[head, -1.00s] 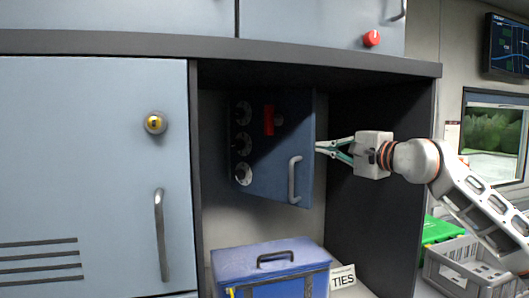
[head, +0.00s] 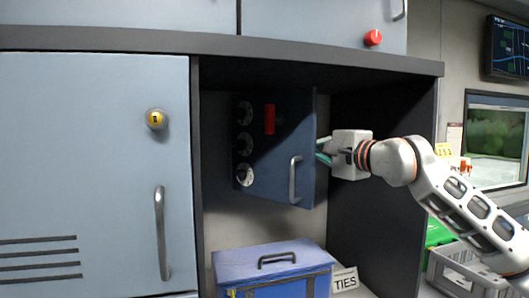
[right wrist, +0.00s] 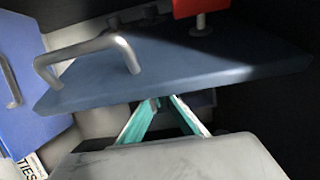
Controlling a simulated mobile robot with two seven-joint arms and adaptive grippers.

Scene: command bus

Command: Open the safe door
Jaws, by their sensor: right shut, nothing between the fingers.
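The safe door (head: 272,165) is a dark blue panel with three dials (head: 245,145), a red knob (head: 270,119) and a grey bar handle (head: 294,179). It hangs in the open bay at an angle, its right edge standing out. My right gripper (head: 321,153) is shut and empty at that right edge, its fingertips partly hidden behind the door. In the right wrist view the teal fingers (right wrist: 163,102) converge at the edge of the door (right wrist: 190,70); I cannot tell whether they touch it. The handle (right wrist: 90,55) is beside them, ungripped. My left gripper is not in view.
A blue case (head: 270,263) and a "TIES" card (head: 345,279) sit on the bay floor below the door. The bay's dark right wall (head: 385,190) is close to my right arm. A light blue cabinet door (head: 90,150) is at left. A grey crate (head: 455,268) stands at right.

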